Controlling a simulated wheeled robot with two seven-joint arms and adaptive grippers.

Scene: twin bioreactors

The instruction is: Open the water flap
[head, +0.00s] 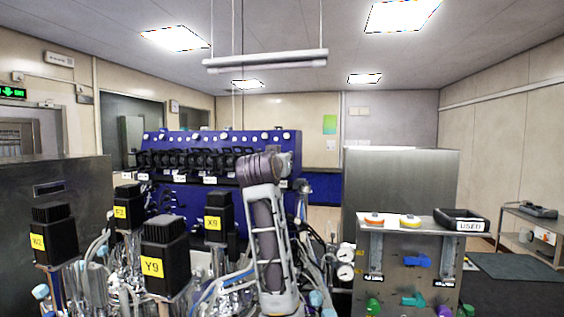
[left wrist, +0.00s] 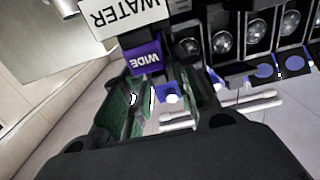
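A white sign reading WATER (left wrist: 125,18) shows upside down at the top of the left wrist view. Right below it in the picture is a purple block marked WIDE (left wrist: 146,58), also upside down. I cannot tell whether a flap is open or shut there. My left gripper (left wrist: 158,85) is open, its green-padded fingers spread on either side just short of the purple block. No object is held between them. In the head view my left arm rises in the middle, before the blue panel (head: 325,188), and its gripper is small and mostly hidden. My right gripper is not in view.
Black boxes with yellow labels, such as Y9 (head: 165,257), stand among tubing at the left. At the right a metal stand (head: 390,275) carries coloured parts and a black tray marked USED (head: 462,217). Several round black fittings (left wrist: 222,42) line up beside the sign.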

